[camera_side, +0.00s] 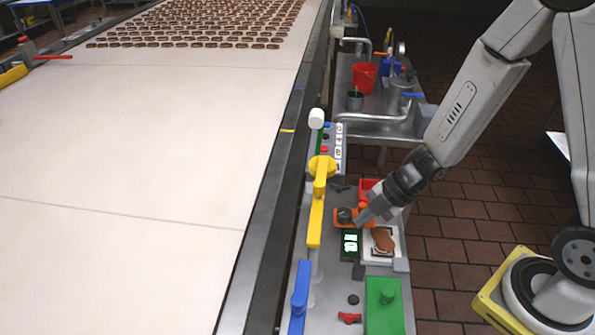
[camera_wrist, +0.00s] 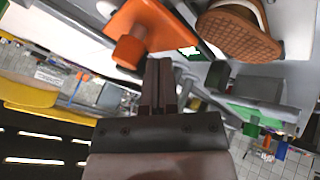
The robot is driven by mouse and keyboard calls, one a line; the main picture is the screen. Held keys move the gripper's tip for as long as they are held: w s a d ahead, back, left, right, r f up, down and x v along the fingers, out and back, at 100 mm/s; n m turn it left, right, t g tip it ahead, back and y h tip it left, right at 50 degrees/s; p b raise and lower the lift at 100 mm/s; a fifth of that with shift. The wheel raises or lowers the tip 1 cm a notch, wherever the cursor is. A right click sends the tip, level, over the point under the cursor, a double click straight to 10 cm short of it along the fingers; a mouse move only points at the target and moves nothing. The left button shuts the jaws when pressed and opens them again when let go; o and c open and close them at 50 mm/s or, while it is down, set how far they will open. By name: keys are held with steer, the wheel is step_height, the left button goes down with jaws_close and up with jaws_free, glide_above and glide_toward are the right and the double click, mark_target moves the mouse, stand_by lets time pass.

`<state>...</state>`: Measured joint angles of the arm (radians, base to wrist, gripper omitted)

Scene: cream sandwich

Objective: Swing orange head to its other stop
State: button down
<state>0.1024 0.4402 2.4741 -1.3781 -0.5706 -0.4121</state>
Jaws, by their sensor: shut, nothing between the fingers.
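The orange head (camera_side: 341,222) is a flat orange piece with a dark round knob on it and a short orange peg (camera_side: 362,206) standing up near its right end. It sits on the narrow bench just above the small green display. In the wrist view the orange head (camera_wrist: 150,22) is at top centre, with its peg (camera_wrist: 127,52) at its lower left. My gripper (camera_side: 362,217) is shut and empty, with its fingertips close by the right end of the head. In the wrist view the shut fingers (camera_wrist: 160,65) lie just right of the peg; I cannot tell whether they touch it.
A brown cream sandwich (camera_side: 383,240) lies on a pale plate below my gripper. A green number display (camera_side: 350,243) is left of it. A yellow lever (camera_side: 316,220), a blue lever (camera_side: 299,290), a green block (camera_side: 384,300) and a red tray (camera_side: 369,186) crowd the bench. A wide conveyor (camera_side: 130,150) runs at left.

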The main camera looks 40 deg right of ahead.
mark_target(368, 225)
steer(key=shift+w+a+m+t+h, duration=0.1)
steer(key=shift+w+m+t+h, duration=0.25)
steer(key=shift+m, duration=0.55)
steer(key=shift+s+r, duration=0.1)
steer(key=shift+r, duration=0.05)
steer(key=shift+v, duration=1.4)
step_height(368, 225, up, 7)
